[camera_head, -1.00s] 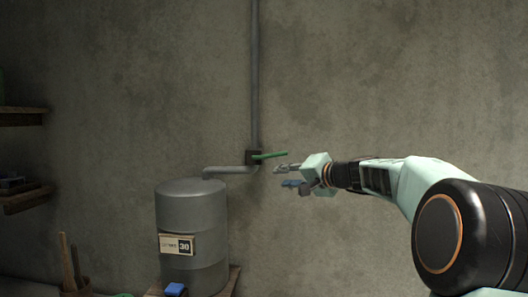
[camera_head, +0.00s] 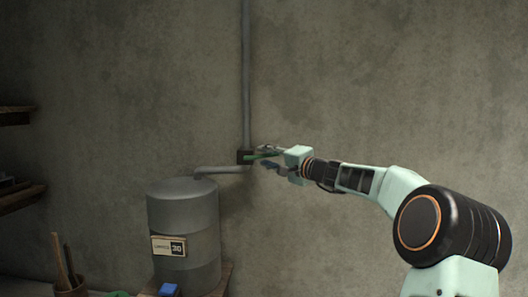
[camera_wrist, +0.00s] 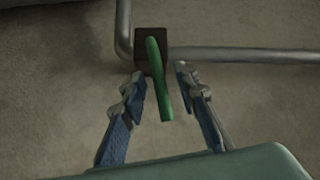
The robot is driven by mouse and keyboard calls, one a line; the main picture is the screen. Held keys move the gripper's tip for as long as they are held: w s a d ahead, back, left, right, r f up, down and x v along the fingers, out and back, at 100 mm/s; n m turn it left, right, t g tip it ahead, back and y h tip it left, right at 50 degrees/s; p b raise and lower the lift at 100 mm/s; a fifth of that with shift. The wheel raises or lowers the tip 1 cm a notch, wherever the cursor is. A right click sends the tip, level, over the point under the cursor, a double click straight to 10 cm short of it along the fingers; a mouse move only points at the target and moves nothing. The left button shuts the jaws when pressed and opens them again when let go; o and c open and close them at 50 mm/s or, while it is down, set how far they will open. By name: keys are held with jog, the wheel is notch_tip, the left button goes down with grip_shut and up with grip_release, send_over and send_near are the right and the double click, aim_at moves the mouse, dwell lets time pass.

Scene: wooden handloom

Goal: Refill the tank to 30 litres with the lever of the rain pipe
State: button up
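The rain pipe's green lever (camera_head: 263,156) sticks out to the right from a dark valve block (camera_head: 243,157) on the wall pipe. In the wrist view the lever (camera_wrist: 159,78) lies between the two fingers of my gripper (camera_wrist: 160,88), with a visible gap on each side. My gripper (camera_head: 268,156) is open around the lever and does not appear to touch it. The grey tank (camera_head: 184,215) stands at lower left under the pipe's outlet. Its label (camera_head: 168,246) shows 30. The water inside is hidden.
The vertical rain pipe (camera_head: 246,70) runs up the wall. A blue block (camera_head: 168,290) lies by the tank's foot. A pot with sticks (camera_head: 70,290) stands at lower left, below wooden shelves (camera_head: 18,199).

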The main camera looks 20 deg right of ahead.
jog(key=shift+w+a, duration=0.25)
jog(key=shift+w, duration=0.45)
jog(key=shift+c, duration=0.6)
grip_shut()
